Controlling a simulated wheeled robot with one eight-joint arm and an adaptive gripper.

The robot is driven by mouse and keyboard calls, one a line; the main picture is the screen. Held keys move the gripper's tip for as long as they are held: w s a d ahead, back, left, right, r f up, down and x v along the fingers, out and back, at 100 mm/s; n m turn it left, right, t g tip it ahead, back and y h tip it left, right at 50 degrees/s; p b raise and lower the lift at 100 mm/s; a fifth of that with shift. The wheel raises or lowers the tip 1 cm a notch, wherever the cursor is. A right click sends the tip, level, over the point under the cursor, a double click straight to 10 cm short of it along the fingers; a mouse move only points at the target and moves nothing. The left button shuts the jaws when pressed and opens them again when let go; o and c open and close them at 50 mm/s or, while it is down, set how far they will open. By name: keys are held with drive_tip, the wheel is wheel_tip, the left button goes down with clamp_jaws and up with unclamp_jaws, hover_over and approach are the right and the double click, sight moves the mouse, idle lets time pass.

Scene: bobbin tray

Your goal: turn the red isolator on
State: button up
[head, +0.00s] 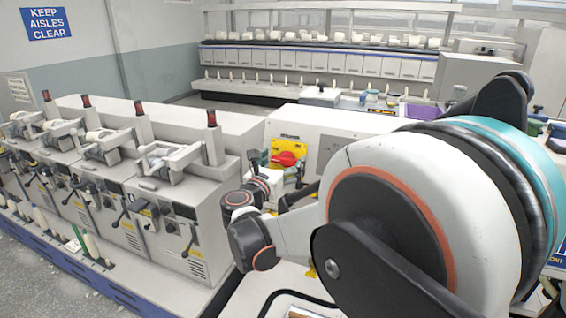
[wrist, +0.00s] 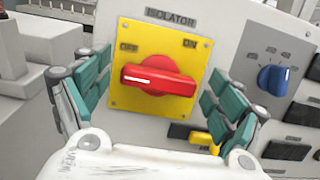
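The red isolator (wrist: 160,80) is a rotary handle on a yellow plate (wrist: 125,35), with OFF printed at upper left and ON at upper right. Its bar lies nearly level in the wrist view, with the white mark at its left end, on the OFF side. In the head view the red isolator (head: 286,159) shows on the machine's end panel, just beyond my arm. My gripper (wrist: 158,74) is open, its teal-padded fingers spread left and right of the handle. I see no contact with the handle; the depth gap is hard to judge.
A blue knob (wrist: 272,78) sits on the panel to the right. A small yellow lever (wrist: 205,140) is below the plate, close to the right finger. The long spinning machine (head: 190,215) stretches left. My arm hides much of the head view's right side.

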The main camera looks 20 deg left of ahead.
drive_tip(key=c, duration=0.9)
drive_tip(key=shift+m, duration=0.5)
drive_tip(key=m+h, duration=0.1)
drive_tip(key=m, duration=0.3)
drive_tip(key=shift+m+h+b, duration=0.3)
drive_tip(key=shift+h+b, duration=0.1)
drive_tip(key=m+g+h, duration=0.1)
drive_tip(key=m, duration=0.4)
drive_tip(key=m+g+h, duration=0.1)
drive_tip(key=m, duration=0.4)
drive_tip(key=m+g+p, duration=0.1)
drive_tip(key=m, duration=0.3)
drive_tip(key=shift+d+f, duration=0.1)
drive_tip(key=shift+m+g, duration=0.3)
drive_tip(key=shift+m, duration=0.1)
